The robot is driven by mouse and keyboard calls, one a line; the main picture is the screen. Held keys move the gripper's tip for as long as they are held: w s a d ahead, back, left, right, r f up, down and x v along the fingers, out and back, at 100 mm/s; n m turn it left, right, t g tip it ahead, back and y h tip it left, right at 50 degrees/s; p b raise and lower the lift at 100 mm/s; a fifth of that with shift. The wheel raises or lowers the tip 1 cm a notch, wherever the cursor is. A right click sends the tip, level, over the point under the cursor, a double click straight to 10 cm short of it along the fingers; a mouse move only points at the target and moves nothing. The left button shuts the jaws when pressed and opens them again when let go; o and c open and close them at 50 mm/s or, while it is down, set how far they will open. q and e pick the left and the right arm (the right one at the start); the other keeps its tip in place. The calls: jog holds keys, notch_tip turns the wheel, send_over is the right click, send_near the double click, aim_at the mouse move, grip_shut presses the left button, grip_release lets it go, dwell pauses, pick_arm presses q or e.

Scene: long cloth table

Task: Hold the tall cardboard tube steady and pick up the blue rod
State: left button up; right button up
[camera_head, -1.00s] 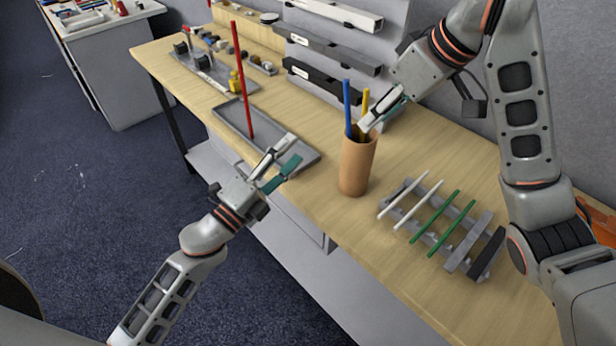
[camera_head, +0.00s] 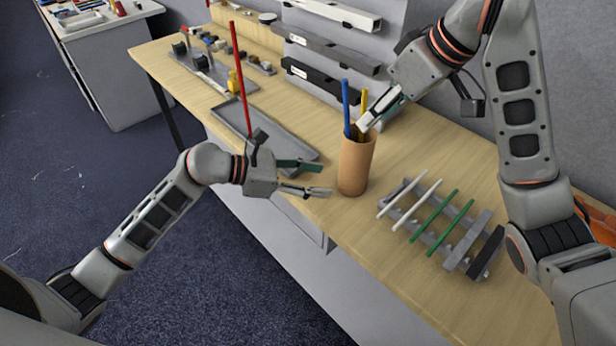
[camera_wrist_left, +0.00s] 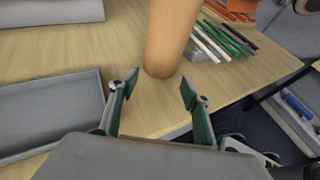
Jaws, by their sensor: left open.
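The tall cardboard tube (camera_head: 354,170) stands upright on the wooden table; its lower part shows in the left wrist view (camera_wrist_left: 168,35). The blue rod (camera_head: 346,105) stands in it, its top sticking out, beside a yellow rod (camera_head: 364,98). My left gripper (camera_head: 322,179) is open and empty, just left of the tube's lower part. In the left wrist view the tube's base lies ahead, between the open fingers (camera_wrist_left: 160,88), apart from them. My right gripper (camera_head: 378,110) is at the tube's rim, by the yellow rod; whether its fingers are closed is unclear.
A grey rack (camera_head: 465,250) with white and green rods lies right of the tube. A grey tray (camera_head: 285,150) lies left, behind my left gripper, with a red rod (camera_head: 240,85) upright near it. Shelves (camera_head: 325,80) stand at the back. The table's front edge is close.

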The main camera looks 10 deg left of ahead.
aim_at(335, 189)
pick_arm(q)
jog(key=x, duration=0.5)
jog(key=shift+d, duration=0.35)
jog(key=c, duration=0.7)
